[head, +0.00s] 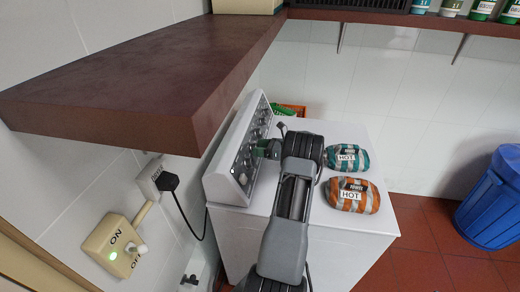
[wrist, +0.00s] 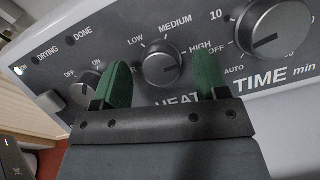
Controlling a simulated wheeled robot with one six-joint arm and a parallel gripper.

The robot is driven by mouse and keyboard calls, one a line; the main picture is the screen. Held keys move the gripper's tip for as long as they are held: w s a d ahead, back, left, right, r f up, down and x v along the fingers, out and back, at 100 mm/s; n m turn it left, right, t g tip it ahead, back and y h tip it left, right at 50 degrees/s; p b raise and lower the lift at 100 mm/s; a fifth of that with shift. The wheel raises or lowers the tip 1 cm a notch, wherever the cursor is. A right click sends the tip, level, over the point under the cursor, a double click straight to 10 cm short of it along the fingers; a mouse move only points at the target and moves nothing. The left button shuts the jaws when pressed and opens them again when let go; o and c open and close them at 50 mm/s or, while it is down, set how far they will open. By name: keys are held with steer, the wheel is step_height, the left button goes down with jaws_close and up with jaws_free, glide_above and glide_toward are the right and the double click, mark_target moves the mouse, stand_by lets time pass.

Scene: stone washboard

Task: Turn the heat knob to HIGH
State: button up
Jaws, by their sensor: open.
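My gripper (wrist: 164,68) is open, with one green finger to the left of the knob and one to the right. Both fingers look apart from the knob; the depth is hard to judge. In the head view my gripper (head: 266,148) is close to the panel (head: 238,158), and the knob is too small to tell apart.
The TIME knob (wrist: 272,32) is close to the right finger, and an ON/OFF knob (wrist: 80,93) is by the left one. Two HOT towel packs (head: 348,160) lie on the white machine's top (head: 335,137). A brown shelf (head: 150,85) overhangs at the left.

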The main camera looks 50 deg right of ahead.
steer(key=b+v, duration=0.4)
steer(key=v, duration=0.9)
steer(key=shift+s+d, duration=0.15)
steer(key=shift+s, duration=0.1)
